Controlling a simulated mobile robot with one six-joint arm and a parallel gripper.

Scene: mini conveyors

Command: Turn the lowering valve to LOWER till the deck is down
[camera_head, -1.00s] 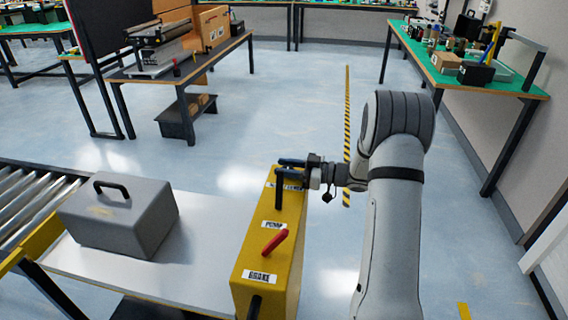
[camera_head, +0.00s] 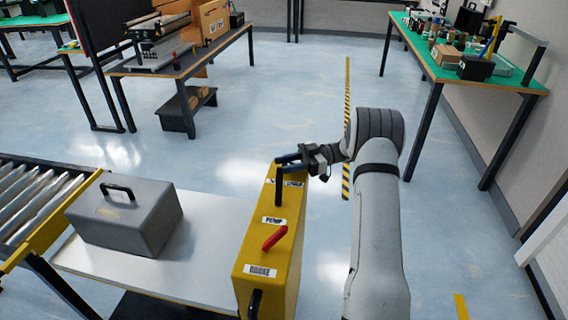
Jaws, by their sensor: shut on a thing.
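The yellow control box (camera_head: 246,250) stands at the right end of the deck (camera_head: 88,259). Its top carries labels, a red lever (camera_head: 274,238) by the PUMP label, and a black upright lever (camera_head: 279,186) at the far end, which looks like the lowering valve. My gripper (camera_head: 290,160) reaches in from the right and is shut at the top of this black lever. The label beside it is partly covered, and its wording cannot be read. The deck is a pale flat plate with a grey handled case (camera_head: 125,222) on it.
A roller conveyor (camera_head: 35,205) adjoins the deck on the left. A black handle (camera_head: 255,303) sits at the near end of the box. A dark table (camera_head: 180,65) stands back left, a green-topped table (camera_head: 470,78) back right. The floor between is clear.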

